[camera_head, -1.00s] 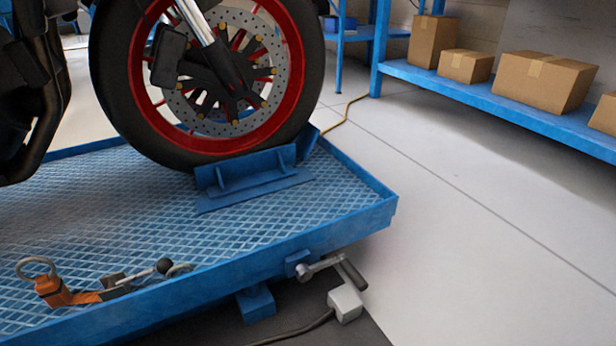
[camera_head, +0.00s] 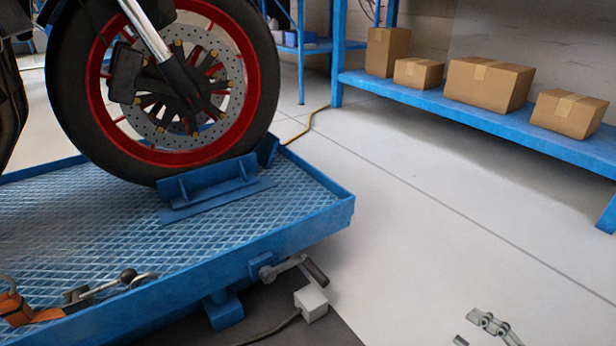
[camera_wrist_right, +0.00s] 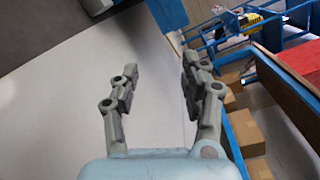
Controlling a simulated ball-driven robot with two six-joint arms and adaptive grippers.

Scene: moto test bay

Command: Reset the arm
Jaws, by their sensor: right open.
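My right gripper (camera_head: 478,332) shows at the bottom edge of the head view, right of centre, with only its finger parts in the picture. It is over the pale floor, apart from the blue lift platform. In the right wrist view the gripper (camera_wrist_right: 157,85) is open, its two grey fingers spread with nothing between them. Pale floor shows behind the fingers. My left gripper is in neither view.
A motorcycle's front wheel (camera_head: 170,80) stands in a chock on the blue platform (camera_head: 290,200). A crank handle (camera_head: 315,272) sticks out from its edge. An orange strap (camera_head: 14,308) lies at left. Cardboard boxes (camera_head: 488,84) sit on a blue shelf (camera_head: 420,100). Floor between is clear.

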